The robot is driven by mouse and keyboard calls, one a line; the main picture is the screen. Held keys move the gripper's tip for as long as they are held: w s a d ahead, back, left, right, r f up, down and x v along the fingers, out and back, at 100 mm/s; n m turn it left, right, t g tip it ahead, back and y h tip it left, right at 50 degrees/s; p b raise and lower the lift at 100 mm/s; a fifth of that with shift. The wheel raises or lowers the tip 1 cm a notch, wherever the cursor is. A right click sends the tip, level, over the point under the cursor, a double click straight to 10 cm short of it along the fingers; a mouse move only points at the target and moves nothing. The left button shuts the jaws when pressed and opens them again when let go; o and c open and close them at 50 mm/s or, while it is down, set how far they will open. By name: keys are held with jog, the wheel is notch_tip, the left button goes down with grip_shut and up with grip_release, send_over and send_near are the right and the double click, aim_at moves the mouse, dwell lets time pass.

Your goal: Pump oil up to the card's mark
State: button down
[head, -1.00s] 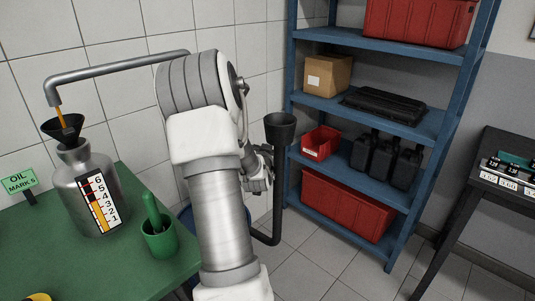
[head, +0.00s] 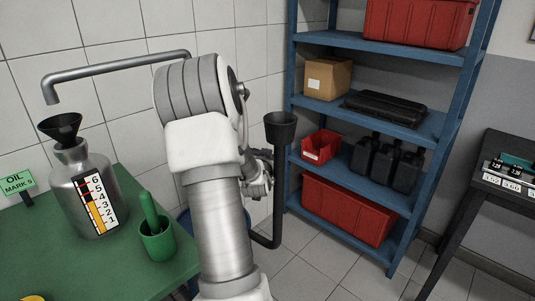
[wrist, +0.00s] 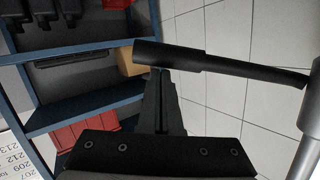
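A grey metal oil can (head: 65,195) stands on the green table with a black funnel (head: 61,126) in its neck. Its gauge (head: 96,204) is numbered 1 to 6; the yellow column reaches roughly 3. The green card (head: 18,183) reads "OIL MARK 5". A grey spout (head: 120,67) ends above the funnel, with no oil stream showing. The black pump lever (head: 279,185) stands right of my arm, its thick grip (wrist: 166,55) crossing the wrist view. My gripper (wrist: 162,75) has its fingers together at the grip's edge; contact is unclear. My arm partly hides it in the head view.
A green cup (head: 157,240) with a green handle stands beside the can. A blue shelf (head: 395,125) with red bins, black bottles and a cardboard box stands behind the lever. A dark table (head: 480,200) is at the right. Tiled floor lies between.

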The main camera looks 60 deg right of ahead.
jog(key=v, duration=0.7)
jog(key=shift+a, duration=0.1)
dwell(1.9)
